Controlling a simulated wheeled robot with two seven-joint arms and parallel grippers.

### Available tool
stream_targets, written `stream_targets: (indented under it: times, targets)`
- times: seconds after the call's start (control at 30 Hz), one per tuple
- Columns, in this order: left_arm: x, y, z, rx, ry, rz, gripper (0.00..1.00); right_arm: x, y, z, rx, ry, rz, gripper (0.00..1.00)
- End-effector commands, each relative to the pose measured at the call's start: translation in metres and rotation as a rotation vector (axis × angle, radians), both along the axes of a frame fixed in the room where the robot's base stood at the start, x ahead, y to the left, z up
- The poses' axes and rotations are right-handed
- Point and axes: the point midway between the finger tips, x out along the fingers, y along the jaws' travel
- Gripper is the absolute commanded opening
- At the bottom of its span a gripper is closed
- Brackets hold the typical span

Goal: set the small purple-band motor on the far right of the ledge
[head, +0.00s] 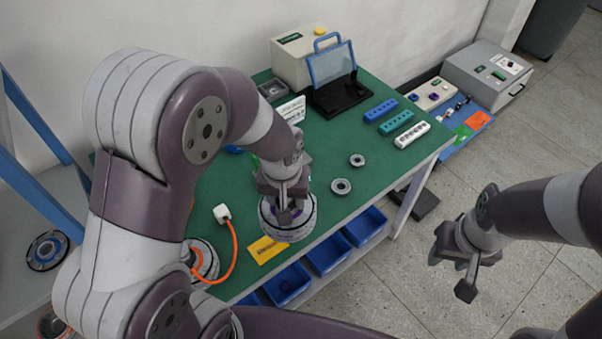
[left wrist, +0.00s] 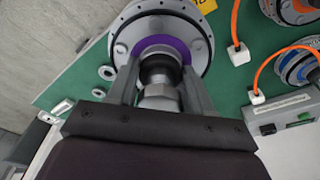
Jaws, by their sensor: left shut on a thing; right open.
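A round silver hub motor with a purple band (left wrist: 147,43) fills the upper middle of the left wrist view. Its wide disc also shows on the green table side in the head view (head: 288,230). My left gripper (head: 286,207) is shut on the motor's central shaft from above, with one finger on each side. In the left wrist view my gripper (left wrist: 158,88) shows both fingers along the shaft. Whether the disc touches the table is hard to tell. My right gripper (head: 463,272) is open and empty over the floor, right of the table. I cannot tell which surface is the ledge.
The green table (head: 330,150) holds two small rings (head: 341,186), several connector strips (head: 395,121), a yellow card (head: 267,249) and an orange cable (head: 233,245). Blue bins (head: 328,254) sit below its front edge. A grey shelf (head: 30,285) at left carries a blue-banded motor (head: 47,250).

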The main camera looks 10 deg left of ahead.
Motion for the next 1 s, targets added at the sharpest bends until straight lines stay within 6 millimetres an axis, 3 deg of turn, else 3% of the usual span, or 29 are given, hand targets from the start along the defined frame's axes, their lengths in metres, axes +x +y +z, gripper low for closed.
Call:
stream_targets:
  times: [0.43,0.63,0.83,1.0]
  targets:
    - [0.064,0.071,-0.054,0.001,-0.004,0.003,0.0,0.0,0.0,0.015,0.0,0.0,0.0,0.43]
    - [0.071,0.079,-0.067,0.001,-0.002,0.001,0.0,0.0,0.0,0.017,0.0,0.0,0.0,0.43]
    - [0.071,0.079,-0.097,0.001,-0.002,0.0,0.0,0.0,0.0,0.021,0.0,0.0,0.0,0.43]
    - [0.072,0.079,-0.101,0.001,-0.005,0.0,0.0,0.0,0.0,0.021,0.0,0.0,0.0,0.43]
